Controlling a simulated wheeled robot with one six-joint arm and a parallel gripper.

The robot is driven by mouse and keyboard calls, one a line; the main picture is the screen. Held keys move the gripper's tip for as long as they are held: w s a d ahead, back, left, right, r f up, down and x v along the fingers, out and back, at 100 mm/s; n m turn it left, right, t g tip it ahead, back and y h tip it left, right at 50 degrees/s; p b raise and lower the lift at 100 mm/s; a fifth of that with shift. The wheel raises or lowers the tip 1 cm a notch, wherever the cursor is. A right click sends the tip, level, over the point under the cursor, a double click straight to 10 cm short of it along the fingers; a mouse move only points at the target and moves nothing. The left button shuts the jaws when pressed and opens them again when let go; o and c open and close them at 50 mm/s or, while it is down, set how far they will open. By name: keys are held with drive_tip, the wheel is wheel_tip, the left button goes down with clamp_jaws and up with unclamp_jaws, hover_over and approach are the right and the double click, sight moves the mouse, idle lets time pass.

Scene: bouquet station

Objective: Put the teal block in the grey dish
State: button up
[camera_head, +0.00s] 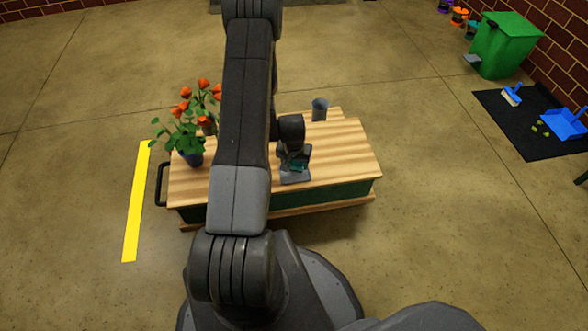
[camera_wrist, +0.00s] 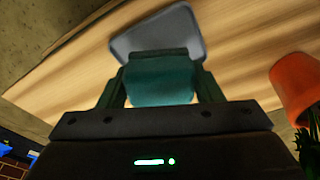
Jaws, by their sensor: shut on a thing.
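The teal block (camera_wrist: 160,80) is between the two fingers of my gripper (camera_wrist: 158,82) in the wrist view, and the gripper is shut on it. In the head view my gripper (camera_head: 294,163) is over the wooden table top, with a little of the teal block (camera_head: 297,167) showing. The grey dish (camera_head: 295,178) lies on the table right by the gripper. In the wrist view the dish (camera_wrist: 160,32) shows behind the block, partly hidden by it. I cannot tell whether the block touches the dish.
The wooden table (camera_head: 340,160) has free room to the right. A grey cup (camera_head: 319,109) stands at its back edge. Orange flowers with green leaves (camera_head: 182,133) stand in a blue pot (camera_head: 192,158) at the left. An orange pot (camera_wrist: 296,85) shows in the wrist view.

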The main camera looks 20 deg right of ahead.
sight(295, 168)
drive_tip(key=shift+f+b, duration=0.6)
drive_tip(key=shift+f, duration=0.9)
drive_tip(key=shift+f, duration=0.1)
drive_tip(key=shift+f+b, duration=0.15)
drive_tip(key=shift+b, duration=0.15)
drive_tip(key=o, duration=0.9)
drive_tip(key=r+p, duration=0.1)
drive_tip(key=r, duration=0.3)
drive_tip(key=s+r+p, duration=0.1)
drive_tip(key=r+p, duration=0.1)
drive_tip(key=r, duration=0.2)
drive_tip(key=a+r+p, duration=0.1)
drive_tip(key=r, duration=0.3)
drive_tip(key=shift+s+r+p, duration=0.2)
drive_tip(key=shift+s+p, duration=0.05)
drive_tip(key=shift+p, duration=0.1)
